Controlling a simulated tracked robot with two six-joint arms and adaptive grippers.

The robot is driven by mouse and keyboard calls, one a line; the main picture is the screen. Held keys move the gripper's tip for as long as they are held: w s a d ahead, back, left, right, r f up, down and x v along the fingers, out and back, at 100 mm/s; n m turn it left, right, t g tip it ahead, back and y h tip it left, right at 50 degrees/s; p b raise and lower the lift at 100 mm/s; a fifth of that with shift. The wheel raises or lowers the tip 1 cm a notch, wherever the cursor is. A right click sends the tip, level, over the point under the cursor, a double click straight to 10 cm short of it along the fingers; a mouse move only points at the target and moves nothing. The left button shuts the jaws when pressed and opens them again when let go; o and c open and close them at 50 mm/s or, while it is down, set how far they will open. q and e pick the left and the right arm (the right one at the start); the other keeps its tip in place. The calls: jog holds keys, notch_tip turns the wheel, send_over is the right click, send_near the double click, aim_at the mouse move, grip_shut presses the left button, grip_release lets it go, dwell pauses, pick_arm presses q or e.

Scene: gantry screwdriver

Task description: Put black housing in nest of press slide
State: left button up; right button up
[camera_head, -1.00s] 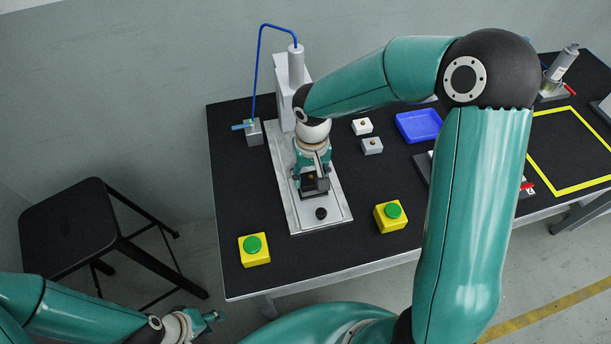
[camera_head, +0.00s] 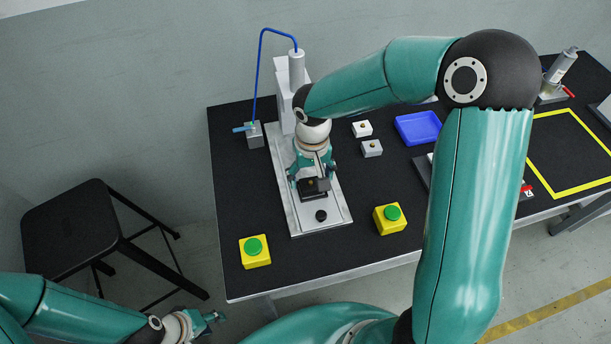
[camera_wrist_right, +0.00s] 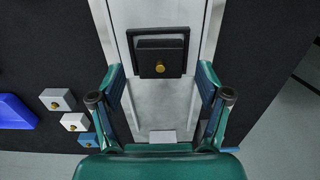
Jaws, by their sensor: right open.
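The black housing (camera_wrist_right: 160,57), a small block with a brass-coloured knob, sits within the square black nest (camera_wrist_right: 182,32) on the press slide, seen in the right wrist view. It looks level there; whether it is fully down I cannot tell. In the head view the housing (camera_head: 311,185) is partly hidden by my right gripper (camera_head: 313,175). That gripper is open, and in its wrist view the spread fingers (camera_wrist_right: 160,97) stand apart from the housing on either side. My left gripper (camera_head: 212,318) is off the table at the lower left, holding nothing visible.
Yellow boxes with green buttons stand left (camera_head: 255,252) and right (camera_head: 389,218). Light blocks (camera_head: 372,148) and a blue tray (camera_head: 418,127) lie to the right. A black stool (camera_head: 68,227) stands left.

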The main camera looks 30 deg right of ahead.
aim_at(311, 181)
notch_tip(311, 181, up, 12)
dwell(0.3)
jog(key=shift+f, duration=0.1)
dwell(0.3)
